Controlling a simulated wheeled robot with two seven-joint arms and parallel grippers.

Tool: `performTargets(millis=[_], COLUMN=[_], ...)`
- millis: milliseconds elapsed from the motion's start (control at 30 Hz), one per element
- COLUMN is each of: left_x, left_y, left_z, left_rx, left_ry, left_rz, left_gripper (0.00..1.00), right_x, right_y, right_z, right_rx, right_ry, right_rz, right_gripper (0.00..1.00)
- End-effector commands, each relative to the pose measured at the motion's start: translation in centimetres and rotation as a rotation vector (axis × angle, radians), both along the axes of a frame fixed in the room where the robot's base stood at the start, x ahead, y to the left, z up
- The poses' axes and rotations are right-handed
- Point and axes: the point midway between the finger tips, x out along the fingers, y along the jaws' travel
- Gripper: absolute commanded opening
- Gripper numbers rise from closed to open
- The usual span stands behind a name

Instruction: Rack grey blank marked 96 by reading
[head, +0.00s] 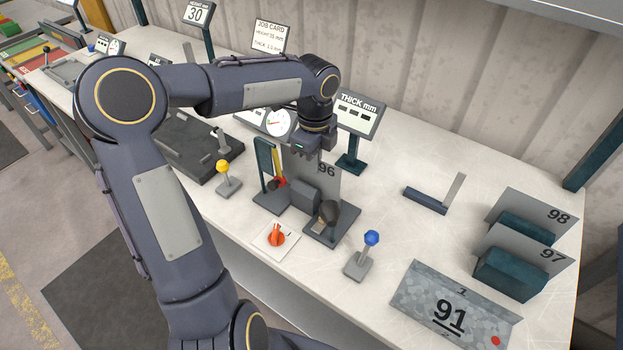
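The grey blank marked 96 (327,180) stands upright at a small bench fixture, behind a grey block (304,197) and a black-knobbed clamp (329,212). My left gripper (312,148) points down at the top edge of the blank, touching or very near it. Its fingertips are too small and partly hidden, so I cannot tell whether they grip the plate. The thickness display (358,112) stands just behind to the right; its digits are too small to read. My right gripper is not in view.
Plates marked 98 (535,212) and 97 (530,250) stand against dark teal blocks at the right. A blue-knobbed lever (371,238), yellow-knobbed lever (223,167) and orange switch (276,235) surround the fixture.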

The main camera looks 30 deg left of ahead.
Motion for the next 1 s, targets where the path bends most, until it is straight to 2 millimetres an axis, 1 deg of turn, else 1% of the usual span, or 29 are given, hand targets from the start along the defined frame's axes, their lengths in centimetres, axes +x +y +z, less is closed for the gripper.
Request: performTargets(millis=[33,900,1000], left_x=[0.2,0.1,0.1], left_y=[0.0,0.0,0.0], left_z=[0.8,5.9,6.4], left_rx=[0.0,-0.001,0.0], left_ry=[-0.01,-0.003,-0.003], left_rz=[0.001,0.0,0.0], left_gripper=[0.0,0.0,0.0], right_x=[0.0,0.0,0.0], right_y=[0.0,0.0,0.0], right_z=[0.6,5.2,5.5], right_rx=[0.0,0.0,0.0], right_ry=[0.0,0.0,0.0], right_rz=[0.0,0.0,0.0], right_gripper=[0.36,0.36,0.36])
